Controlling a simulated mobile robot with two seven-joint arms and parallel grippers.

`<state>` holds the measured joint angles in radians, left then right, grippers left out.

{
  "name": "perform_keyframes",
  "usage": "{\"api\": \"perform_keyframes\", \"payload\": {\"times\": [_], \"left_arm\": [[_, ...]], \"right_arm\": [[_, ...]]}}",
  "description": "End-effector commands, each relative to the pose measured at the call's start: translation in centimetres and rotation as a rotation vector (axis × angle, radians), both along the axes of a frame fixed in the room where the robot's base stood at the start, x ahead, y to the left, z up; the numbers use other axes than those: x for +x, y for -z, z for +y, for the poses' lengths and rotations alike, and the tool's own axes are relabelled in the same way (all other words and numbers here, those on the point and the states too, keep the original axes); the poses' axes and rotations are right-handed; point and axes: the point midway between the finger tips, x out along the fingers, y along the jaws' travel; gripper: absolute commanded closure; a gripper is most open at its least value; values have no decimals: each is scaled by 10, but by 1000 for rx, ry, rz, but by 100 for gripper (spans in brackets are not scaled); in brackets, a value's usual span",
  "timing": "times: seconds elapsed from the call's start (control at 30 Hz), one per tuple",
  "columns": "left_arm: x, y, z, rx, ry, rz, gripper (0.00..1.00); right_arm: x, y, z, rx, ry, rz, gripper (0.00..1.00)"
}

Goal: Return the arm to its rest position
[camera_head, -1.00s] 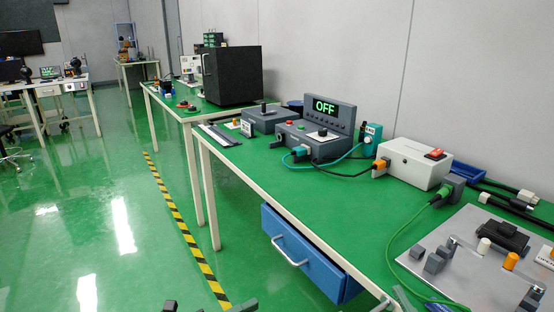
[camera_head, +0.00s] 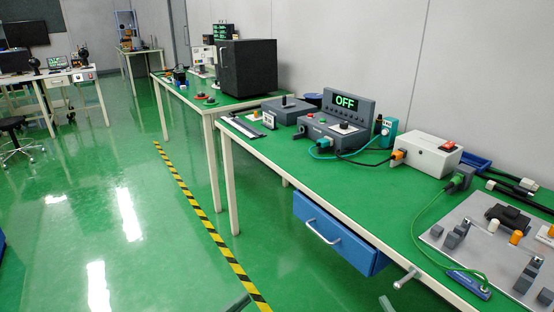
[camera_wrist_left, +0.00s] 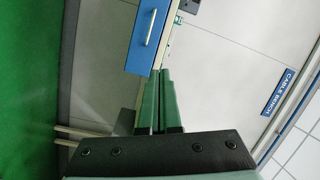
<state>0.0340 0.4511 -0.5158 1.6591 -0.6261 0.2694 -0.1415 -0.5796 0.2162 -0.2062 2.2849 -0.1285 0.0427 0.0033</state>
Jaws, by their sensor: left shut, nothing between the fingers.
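My left gripper (camera_wrist_left: 161,72) is shut in the left wrist view, its two green-grey fingers side by side with nothing between them. In the head view only what looks like its tip (camera_head: 238,304) shows at the bottom edge, over the floor in front of the bench. A similar slim tip (camera_head: 387,304) at the bottom edge, below the bench's front edge, seems to be my right gripper; its jaws cannot be made out. Most of both arms is out of view. Neither tip appears to touch anything.
The green bench (camera_head: 300,178) carries a box reading OFF (camera_head: 345,101), a white box with a red switch (camera_head: 427,154) and a metal plate (camera_head: 466,236). A blue drawer (camera_head: 335,235) and a silver knob (camera_head: 406,278) jut from its front. Floor (camera_head: 80,215) to the left is clear.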

Motion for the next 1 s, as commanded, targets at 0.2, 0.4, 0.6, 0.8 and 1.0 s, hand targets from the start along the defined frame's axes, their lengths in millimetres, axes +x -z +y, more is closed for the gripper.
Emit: {"api": "perform_keyframes", "payload": {"times": [0.2,0.4,0.6,0.8,1.0], "left_arm": [[-35,-24,32,-290,-282,384,100],[-97,-17,64,-528,-555,767,100],[-165,-9,82,-689,-763,1064,100],[-196,-4,87,-750,-844,1181,100],[-196,-3,87,-751,-845,1182,100]], "right_arm": [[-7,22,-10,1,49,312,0],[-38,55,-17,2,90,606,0],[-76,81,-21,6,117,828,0],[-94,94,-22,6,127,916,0],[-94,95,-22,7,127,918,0]]}}
